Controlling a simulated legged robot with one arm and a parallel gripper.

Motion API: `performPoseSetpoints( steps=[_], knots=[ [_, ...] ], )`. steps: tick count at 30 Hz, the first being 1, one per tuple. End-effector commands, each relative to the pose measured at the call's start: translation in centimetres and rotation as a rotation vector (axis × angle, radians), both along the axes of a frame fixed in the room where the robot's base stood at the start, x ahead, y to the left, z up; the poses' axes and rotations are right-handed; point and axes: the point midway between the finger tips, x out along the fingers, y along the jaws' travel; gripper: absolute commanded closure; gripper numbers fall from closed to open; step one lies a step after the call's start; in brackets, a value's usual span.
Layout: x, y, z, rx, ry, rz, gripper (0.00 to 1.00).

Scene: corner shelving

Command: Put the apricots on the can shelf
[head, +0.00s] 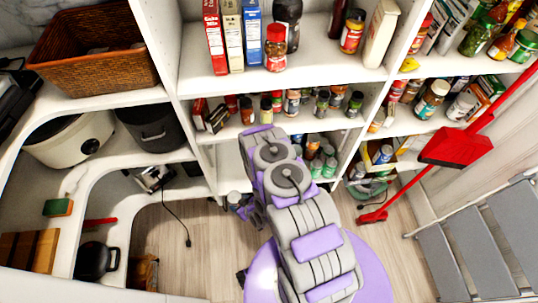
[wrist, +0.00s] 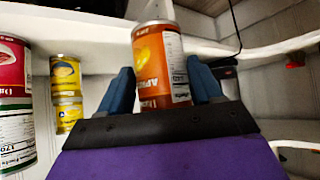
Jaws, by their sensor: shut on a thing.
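The apricots are an orange can (wrist: 158,65) with a fruit picture, seen in the wrist view. My gripper (wrist: 163,85) is shut on this can, with one blue finger on each side. The can is roughly upright, and its lower end is hidden by my gripper. To the left are a red can (wrist: 14,65), a green-and-white can (wrist: 16,135) below it, and two stacked yellow cans (wrist: 66,95). In the head view, several cans (head: 322,160) stand on a low shelf right of my arm. My gripper is small and partly hidden there, low beside the shelving.
A white shelf edge (wrist: 205,47) runs behind the held can in the wrist view. In the head view, jars and boxes fill the upper shelves. A red broom (head: 455,147) and a grey stepladder (head: 490,240) stand at the right.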

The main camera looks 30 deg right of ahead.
Motion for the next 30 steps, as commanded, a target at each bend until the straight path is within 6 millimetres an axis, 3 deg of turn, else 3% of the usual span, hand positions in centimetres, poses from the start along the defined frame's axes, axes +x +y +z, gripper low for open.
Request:
performPoseSetpoints(
  steps=[3, 7, 21, 30],
  knots=[
    [-0.6, 0.3, -0.3, 0.009, -0.023, -0.004, 1.0],
    [0.5, -0.3, -0.4, 0.012, -0.035, -0.008, 1.0],
    [10.8, -4.0, -1.5, 0.008, -0.037, -0.006, 1.0],
    [13.5, -5.2, -1.7, 0.009, -0.032, -0.005, 1.0]
  ],
)
